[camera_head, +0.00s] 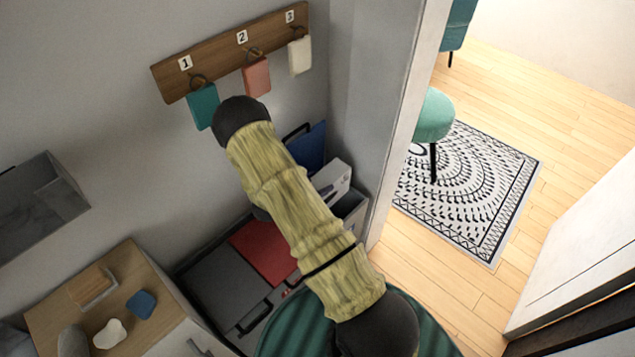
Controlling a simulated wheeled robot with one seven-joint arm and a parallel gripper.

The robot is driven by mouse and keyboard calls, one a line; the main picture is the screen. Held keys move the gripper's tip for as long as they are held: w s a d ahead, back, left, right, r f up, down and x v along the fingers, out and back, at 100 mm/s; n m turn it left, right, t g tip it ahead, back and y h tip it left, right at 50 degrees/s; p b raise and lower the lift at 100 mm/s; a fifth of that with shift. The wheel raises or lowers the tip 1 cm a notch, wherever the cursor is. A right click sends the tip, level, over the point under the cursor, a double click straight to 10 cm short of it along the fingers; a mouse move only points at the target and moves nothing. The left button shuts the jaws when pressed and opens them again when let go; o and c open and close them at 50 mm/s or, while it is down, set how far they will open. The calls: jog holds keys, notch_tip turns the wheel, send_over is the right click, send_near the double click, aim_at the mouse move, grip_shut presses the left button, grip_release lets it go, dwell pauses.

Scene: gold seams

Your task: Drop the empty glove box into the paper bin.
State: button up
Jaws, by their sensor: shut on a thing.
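A white box (333,178) with a dark marking or opening on its side, which looks like the glove box, shows just right of my arm. It is tilted over a grey open-topped bin (356,209) by the wall corner. A raised blue lid (309,147) stands behind it, so this looks like the paper bin. My arm covers the box's left part and much of the bin. I cannot tell whether the box touches the bin. My gripper is hidden behind my arm.
A red lid (262,250) and a grey lid (222,292) lie left of the open bin. A wooden-topped cabinet (137,268) with small objects stands at lower left. A hook rail (228,52) with cloths hangs above. The door frame (408,120) is close on the right.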

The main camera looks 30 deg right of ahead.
dwell(0.4)
jog(key=o, duration=1.3)
jog(key=shift+a, duration=0.15)
jog(key=v, duration=1.7)
jog(key=shift+s+b, duration=0.1)
jog(key=shift+b, duration=0.25)
